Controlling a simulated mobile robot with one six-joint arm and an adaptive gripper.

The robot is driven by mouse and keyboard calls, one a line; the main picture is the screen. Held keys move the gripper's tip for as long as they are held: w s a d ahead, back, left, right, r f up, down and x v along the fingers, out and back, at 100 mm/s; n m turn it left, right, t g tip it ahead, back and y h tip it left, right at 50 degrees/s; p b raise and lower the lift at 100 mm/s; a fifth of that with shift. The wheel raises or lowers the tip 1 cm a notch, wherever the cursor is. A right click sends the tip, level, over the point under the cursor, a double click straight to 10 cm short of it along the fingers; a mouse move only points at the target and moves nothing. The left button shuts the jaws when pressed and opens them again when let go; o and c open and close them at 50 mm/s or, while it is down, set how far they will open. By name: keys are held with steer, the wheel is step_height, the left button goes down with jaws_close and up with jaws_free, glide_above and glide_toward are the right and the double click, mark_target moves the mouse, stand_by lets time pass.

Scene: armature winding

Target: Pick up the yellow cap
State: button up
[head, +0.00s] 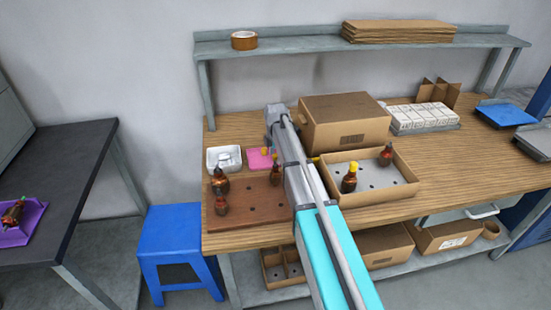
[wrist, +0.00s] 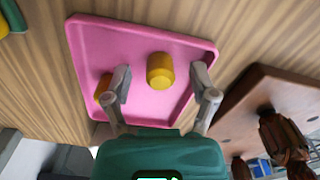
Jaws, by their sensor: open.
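A yellow cap (wrist: 160,71) stands on the pink tray (wrist: 140,35) in the wrist view. My gripper (wrist: 161,82) is open, with one finger to each side of this cap and neither seen touching it. A second yellow cap (wrist: 102,87) is on the same tray, partly hidden behind the left finger. In the head view the pink tray (head: 255,161) lies on the bench left of my arm, with a yellow cap (head: 265,151) visible on it. My arm hides the gripper there.
A brown holed board (head: 250,205) with amber bottles (head: 221,204) stands in front of the tray. A white tub (head: 223,158) is to its left. A cardboard box (head: 345,122) and an open carton (head: 400,189) with bottles are right of my arm.

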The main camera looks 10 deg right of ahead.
mark_target(276, 154)
steer(key=c, duration=0.8)
steer(key=shift+r, duration=0.25)
step_height(276, 154, up, 10)
steer(key=p, duration=1)
steer(key=shift+f, duration=0.25)
stand_by(0.6)
